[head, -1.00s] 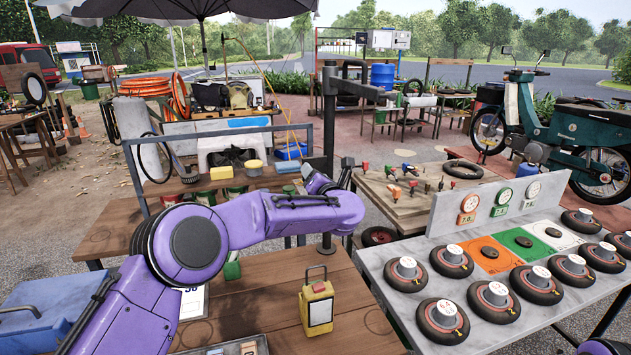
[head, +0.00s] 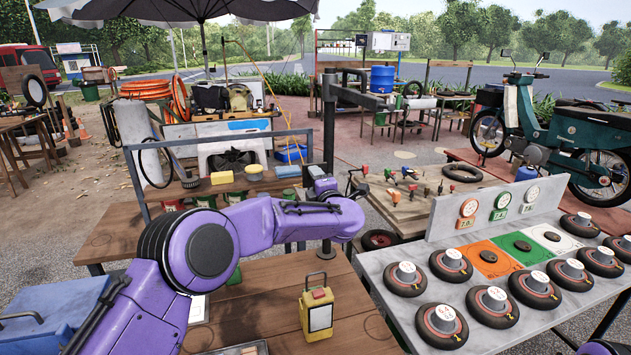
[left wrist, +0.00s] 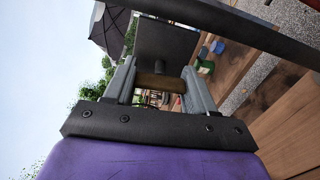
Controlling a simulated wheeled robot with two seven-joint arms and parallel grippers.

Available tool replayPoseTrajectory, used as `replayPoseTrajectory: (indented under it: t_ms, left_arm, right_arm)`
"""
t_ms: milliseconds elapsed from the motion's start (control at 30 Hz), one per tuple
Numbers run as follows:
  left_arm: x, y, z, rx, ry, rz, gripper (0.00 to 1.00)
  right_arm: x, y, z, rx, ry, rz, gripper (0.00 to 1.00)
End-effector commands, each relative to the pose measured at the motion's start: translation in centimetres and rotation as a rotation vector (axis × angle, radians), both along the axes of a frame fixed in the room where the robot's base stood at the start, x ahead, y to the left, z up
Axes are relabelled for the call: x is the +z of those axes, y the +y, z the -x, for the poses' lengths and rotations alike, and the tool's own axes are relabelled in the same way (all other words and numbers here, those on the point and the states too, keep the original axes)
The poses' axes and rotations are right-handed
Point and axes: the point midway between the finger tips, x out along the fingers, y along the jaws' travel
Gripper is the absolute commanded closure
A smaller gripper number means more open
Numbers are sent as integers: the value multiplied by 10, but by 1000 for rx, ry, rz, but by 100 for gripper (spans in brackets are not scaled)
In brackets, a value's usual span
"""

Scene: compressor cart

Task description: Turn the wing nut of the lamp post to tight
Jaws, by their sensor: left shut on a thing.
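The dark lamp post (head: 329,135) stands upright at the back of the wooden bench, with a short arm reaching right near its top. In the left wrist view, the post (left wrist: 165,45) is a dark block just beyond my fingers. The brownish wing nut (left wrist: 158,80) sits across between the two grey fingers. My left gripper (left wrist: 160,77) is shut on it. In the head view, my purple forearm and wrist hide the fingers and the nut against the post. The nut's tightness cannot be read. My right gripper is not in view.
A yellow lamp-like box (head: 318,312) stands on the wooden bench (head: 265,290) below my forearm. A blue case (head: 62,305) is at left. A grey table (head: 385,275) with several wheel-like discs is at right. A metal rail (head: 225,139) runs behind my arm.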

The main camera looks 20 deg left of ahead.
Motion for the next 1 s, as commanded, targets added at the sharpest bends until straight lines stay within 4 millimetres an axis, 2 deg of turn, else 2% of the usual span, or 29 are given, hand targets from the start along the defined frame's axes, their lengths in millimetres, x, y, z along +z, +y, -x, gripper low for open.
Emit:
replayPoseTrajectory:
  t_ms: [300,767,800,833,867,1000]
  left_arm:
    - [-1,0,0,2,49,-67,75]
    - [-2,0,0,1,55,-76,75]
    - [-2,0,0,1,55,-76,32]
    - [-2,0,0,0,55,-76,22]
    - [-2,0,0,0,54,-77,19]
    - [-1,0,0,0,52,-76,19]
  right_arm:
    - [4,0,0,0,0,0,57]
    - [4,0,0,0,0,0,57]
    - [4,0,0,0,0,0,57]
    - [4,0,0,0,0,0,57]
    - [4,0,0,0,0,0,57]
    - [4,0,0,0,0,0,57]
